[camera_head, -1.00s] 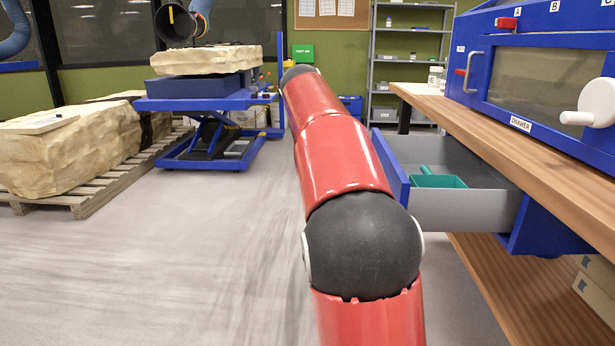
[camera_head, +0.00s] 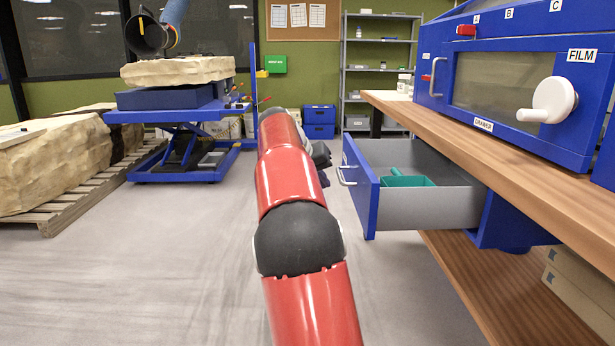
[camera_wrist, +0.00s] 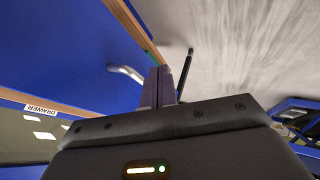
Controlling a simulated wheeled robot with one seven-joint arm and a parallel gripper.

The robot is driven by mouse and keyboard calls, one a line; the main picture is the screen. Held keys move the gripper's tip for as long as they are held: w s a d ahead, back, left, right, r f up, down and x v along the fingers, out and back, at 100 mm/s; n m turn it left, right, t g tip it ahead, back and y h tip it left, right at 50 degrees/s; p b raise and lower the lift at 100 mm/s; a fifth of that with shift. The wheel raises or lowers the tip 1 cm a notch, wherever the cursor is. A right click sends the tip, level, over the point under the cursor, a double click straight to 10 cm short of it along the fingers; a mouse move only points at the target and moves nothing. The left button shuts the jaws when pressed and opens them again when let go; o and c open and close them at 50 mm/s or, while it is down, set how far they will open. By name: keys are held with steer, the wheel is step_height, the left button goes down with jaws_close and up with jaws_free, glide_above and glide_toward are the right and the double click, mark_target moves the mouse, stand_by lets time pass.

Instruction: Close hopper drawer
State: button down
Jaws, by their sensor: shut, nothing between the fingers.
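The hopper drawer (camera_head: 362,190) is pulled out below the bench top, with a blue front, grey sides and a metal handle (camera_head: 346,172) facing left. A teal scoop or tray (camera_head: 408,181) lies inside it. In the wrist view the handle (camera_wrist: 127,73) shows beside the fingers against a blue surface. My gripper (camera_head: 324,165) is partly hidden behind my red arm, to the left of the drawer front. In the wrist view my gripper (camera_wrist: 161,75) has its fingers together and empty. I cannot tell whether it touches the drawer.
The blue cabinet (camera_head: 480,85) with a white crank stands on the wooden bench (camera_head: 455,135). A lift table (camera_head: 180,115) with a stone block and a pallet (camera_head: 50,215) with rock stand at left. The floor between is clear.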

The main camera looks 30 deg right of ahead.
steer(key=shift+s+d+r, duration=0.2)
steer(key=shift+s+d, duration=0.3)
steer(key=shift+d, duration=0.3)
